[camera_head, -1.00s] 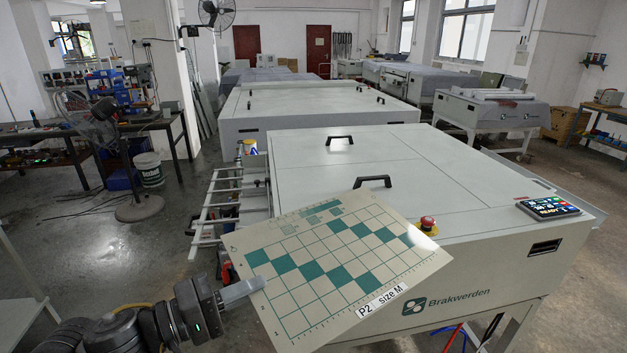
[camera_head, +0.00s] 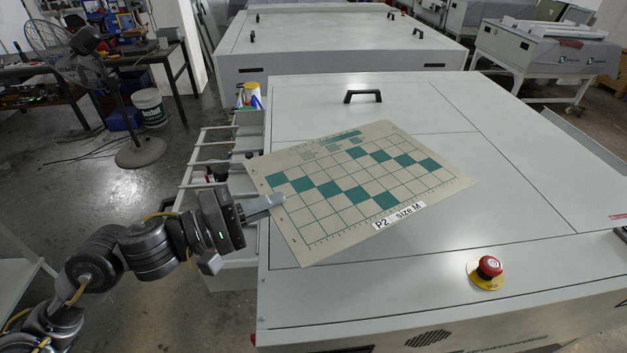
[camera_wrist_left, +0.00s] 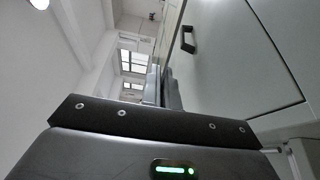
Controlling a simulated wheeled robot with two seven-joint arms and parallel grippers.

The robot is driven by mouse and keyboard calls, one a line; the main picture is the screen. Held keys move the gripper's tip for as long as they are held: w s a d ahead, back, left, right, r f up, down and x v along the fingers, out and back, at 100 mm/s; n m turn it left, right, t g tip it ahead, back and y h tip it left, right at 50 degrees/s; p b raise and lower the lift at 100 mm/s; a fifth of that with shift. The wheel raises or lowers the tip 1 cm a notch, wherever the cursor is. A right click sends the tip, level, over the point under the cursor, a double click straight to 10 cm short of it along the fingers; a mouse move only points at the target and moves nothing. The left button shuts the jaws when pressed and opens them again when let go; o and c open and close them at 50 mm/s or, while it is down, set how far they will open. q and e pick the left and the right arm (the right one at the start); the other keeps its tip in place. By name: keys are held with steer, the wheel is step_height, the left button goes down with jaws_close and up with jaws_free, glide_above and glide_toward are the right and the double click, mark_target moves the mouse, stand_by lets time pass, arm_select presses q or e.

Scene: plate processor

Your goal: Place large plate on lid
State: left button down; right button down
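The large plate (camera_head: 350,212), a beige sheet with a green grid and a label reading "P2, size M", is over the pale grey lid (camera_head: 450,112) of the near machine. Its left corner reaches slightly past the machine's left edge. My left gripper (camera_head: 272,202) is closed on the plate's left edge. I cannot tell whether the plate touches the lid. The left wrist view shows the dark gripper body (camera_wrist_left: 150,150) and part of the machine, but not the fingertips or plate. My right gripper is not in view.
A black handle (camera_head: 363,96) stands up from the lid behind the plate. A red emergency button (camera_head: 489,267) on a yellow base is at the machine's front. A metal rack (camera_head: 215,160) juts from its left side. The lid's right part is clear.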

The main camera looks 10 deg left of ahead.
arm_select(q)
steer(key=shift+s+r, duration=0.1)
steer(key=shift+s, duration=0.1)
steer(key=w+a+f, duration=0.2)
steer(key=a+f, duration=0.2)
steer(key=a, duration=0.2)
steer(key=w+a+f, duration=0.2)
steer(key=a+f, duration=0.3)
steer(key=a, duration=0.2)
steer(key=shift+w+f, duration=0.25)
step_height(320, 180, down, 4)
steer(key=shift+a+r+p, duration=0.15)
steer(key=shift+r+p, duration=0.05)
steer(key=shift+p, duration=0.2)
steer(key=shift+f, duration=0.1)
steer(key=c, duration=1.7)
jaws_free()
